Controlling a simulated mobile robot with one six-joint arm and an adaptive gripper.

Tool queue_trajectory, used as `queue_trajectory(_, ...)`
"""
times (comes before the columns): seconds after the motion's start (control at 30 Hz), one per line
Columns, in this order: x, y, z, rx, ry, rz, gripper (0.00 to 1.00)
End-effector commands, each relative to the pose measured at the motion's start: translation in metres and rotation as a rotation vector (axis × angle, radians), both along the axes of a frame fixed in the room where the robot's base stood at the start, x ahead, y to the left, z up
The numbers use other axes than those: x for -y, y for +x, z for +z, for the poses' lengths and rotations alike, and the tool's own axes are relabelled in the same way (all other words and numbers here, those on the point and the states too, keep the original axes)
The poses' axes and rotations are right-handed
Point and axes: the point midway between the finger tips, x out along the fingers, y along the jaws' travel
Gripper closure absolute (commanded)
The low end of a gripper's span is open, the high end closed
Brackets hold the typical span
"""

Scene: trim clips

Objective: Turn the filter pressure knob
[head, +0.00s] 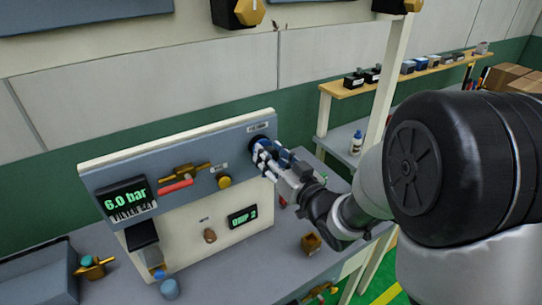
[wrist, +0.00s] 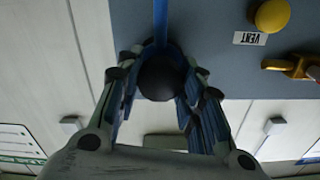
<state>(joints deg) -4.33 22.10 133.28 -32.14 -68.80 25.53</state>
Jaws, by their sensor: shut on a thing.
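The filter pressure knob is a dark round knob (wrist: 160,78) with a blue strip above it in the wrist view. It sits at the right end of the blue-grey panel (head: 150,172) in the head view, where my fingers mostly hide it. My gripper (head: 263,152) reaches in from the right, and its fingers are shut on the knob from both sides. In the wrist view, my gripper (wrist: 160,92) has one finger on each side of the knob. A display (head: 127,199) on the left of the panel reads 6.0 bar in green.
A yellow vent button (head: 224,181) and a brass valve with a red handle (head: 177,186) are left of the knob. A second display (head: 243,217) and a brown knob (head: 209,236) sit below. A shelf (head: 400,78) is behind.

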Motion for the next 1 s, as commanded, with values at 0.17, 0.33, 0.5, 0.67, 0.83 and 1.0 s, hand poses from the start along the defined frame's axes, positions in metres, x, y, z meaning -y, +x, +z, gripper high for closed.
queue_trajectory(0.17, -0.0001, 0.0002, -0.0037, 0.060, -0.081, -0.001, 0.89)
queue_trajectory(0.33, -0.0001, 0.0002, -0.0034, 0.127, -0.183, -0.002, 0.89)
queue_trajectory(0.5, -0.0002, 0.0001, -0.0013, 0.150, -0.224, -0.001, 0.89)
queue_trajectory(0.67, -0.0002, 0.0001, -0.0003, 0.149, -0.225, -0.001, 0.89)
queue_trajectory(0.83, -0.0002, 0.0001, -0.0003, 0.150, -0.224, -0.001, 0.60)
queue_trajectory(1.0, -0.0001, 0.0001, -0.0002, 0.150, -0.224, -0.001, 0.49)
